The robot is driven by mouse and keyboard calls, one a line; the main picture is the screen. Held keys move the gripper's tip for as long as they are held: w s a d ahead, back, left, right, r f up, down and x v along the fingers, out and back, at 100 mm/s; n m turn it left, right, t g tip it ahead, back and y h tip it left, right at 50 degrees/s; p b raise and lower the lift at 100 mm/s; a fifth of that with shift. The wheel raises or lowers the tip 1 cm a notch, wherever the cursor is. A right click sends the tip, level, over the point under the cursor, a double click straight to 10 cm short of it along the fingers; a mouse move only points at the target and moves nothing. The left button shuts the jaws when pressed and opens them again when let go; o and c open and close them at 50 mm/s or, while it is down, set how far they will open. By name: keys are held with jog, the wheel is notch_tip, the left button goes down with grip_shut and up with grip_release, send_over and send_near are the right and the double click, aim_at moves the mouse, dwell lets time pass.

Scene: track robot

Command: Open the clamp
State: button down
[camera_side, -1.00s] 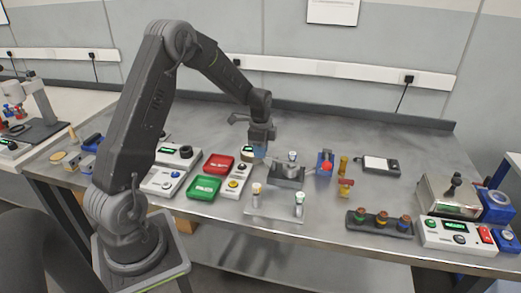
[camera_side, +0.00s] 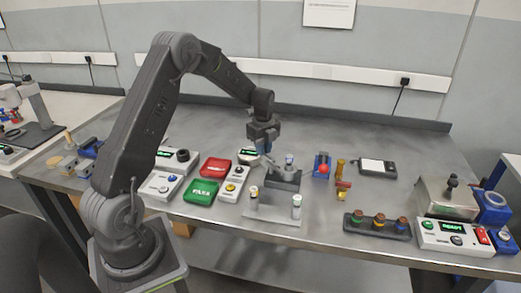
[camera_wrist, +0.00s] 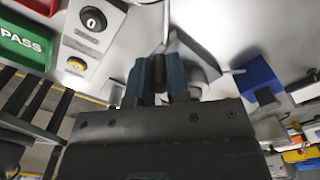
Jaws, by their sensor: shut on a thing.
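The clamp (camera_side: 283,178) is a grey metal fixture on a flat plate near the middle of the bench. A light knob stands on its top. My gripper (camera_side: 262,148) is at the clamp's upper left in the side view. In the wrist view my gripper's blue fingers (camera_wrist: 160,76) are closed around a dark, narrow part, which looks like the clamp's handle (camera_wrist: 159,72). A thin grey rod and grey metal parts show just beyond the fingers. The fingers and gripper body hide much of the clamp, so its exact jaw state cannot be told.
A green PASS tray (camera_side: 202,192) and a red tray (camera_side: 215,168) lie left, beside a button box (camera_side: 236,185). Two light-topped posts stand in front of the clamp. A blue block with a red part (camera_side: 322,166) stands right. The back of the bench is clear.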

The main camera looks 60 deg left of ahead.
jog(key=shift+w+d+m, duration=0.1)
jog(key=shift+w+m, duration=0.3)
jog(key=shift+m, duration=0.55)
jog(key=shift+w+d+m, duration=0.1)
jog(key=shift+w+m, duration=0.35)
jog(key=shift+m, duration=0.55)
jog(key=shift+w+d+m, duration=0.1)
jog(key=shift+w+m, duration=0.3)
jog(key=shift+m, duration=0.55)
jog(key=c, duration=1.1)
grip_release()
notch_tip(320, 180, up, 14)
